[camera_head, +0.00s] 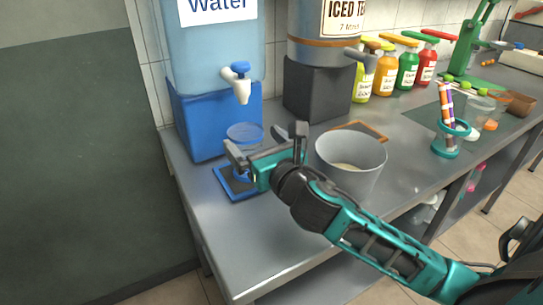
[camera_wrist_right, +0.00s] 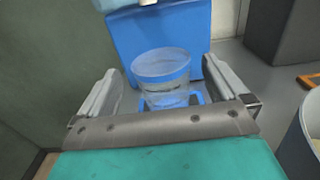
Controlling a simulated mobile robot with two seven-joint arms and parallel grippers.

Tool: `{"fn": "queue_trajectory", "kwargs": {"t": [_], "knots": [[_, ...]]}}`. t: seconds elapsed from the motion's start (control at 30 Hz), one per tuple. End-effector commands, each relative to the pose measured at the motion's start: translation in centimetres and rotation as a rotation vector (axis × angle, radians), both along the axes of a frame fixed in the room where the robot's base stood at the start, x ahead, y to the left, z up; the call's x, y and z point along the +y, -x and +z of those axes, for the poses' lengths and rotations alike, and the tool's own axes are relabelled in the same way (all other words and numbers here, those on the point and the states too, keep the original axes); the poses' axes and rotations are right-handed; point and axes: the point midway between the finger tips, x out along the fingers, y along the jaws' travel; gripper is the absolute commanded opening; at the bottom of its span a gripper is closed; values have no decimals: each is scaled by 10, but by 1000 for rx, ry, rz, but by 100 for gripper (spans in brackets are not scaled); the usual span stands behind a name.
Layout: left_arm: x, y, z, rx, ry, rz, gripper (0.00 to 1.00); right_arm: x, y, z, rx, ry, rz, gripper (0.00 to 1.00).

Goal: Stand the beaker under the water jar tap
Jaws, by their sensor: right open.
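The water jar (camera_head: 212,50) stands on a blue base (camera_head: 217,115) at the back left, with a white tap (camera_head: 240,83) with a blue handle on its front. A clear beaker (camera_head: 245,133) stands upright below the tap, over a blue-rimmed mat (camera_head: 225,188). My right gripper (camera_head: 265,143) is at the beaker, partly hiding its lower part. In the right wrist view the beaker (camera_wrist_right: 163,78) is between the two open fingers (camera_wrist_right: 165,95), with a visible gap on each side. My left gripper is not in view.
A grey bucket (camera_head: 350,160) stands just right of my right gripper. An iced tea dispenser (camera_head: 318,75) on a dark block is behind it. Several coloured syrup bottles (camera_head: 408,68) line the wall. The counter (camera_head: 210,220) front left is clear.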

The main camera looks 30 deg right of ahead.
Motion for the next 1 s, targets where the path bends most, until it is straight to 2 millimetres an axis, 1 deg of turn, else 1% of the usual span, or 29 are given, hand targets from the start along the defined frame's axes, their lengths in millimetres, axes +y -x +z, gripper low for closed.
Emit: {"fn": "queue_trajectory", "kwargs": {"t": [0.03,0.2,0.4,0.6,1.0], "knots": [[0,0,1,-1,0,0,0,1,12,0,3,2,2,100],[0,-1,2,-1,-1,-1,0,3,41,0,2,0,2,100],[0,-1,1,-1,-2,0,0,3,63,0,1,0,0,100],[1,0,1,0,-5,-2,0,4,71,1,-1,0,0,100],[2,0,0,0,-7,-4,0,4,71,1,-1,0,0,100]]}}
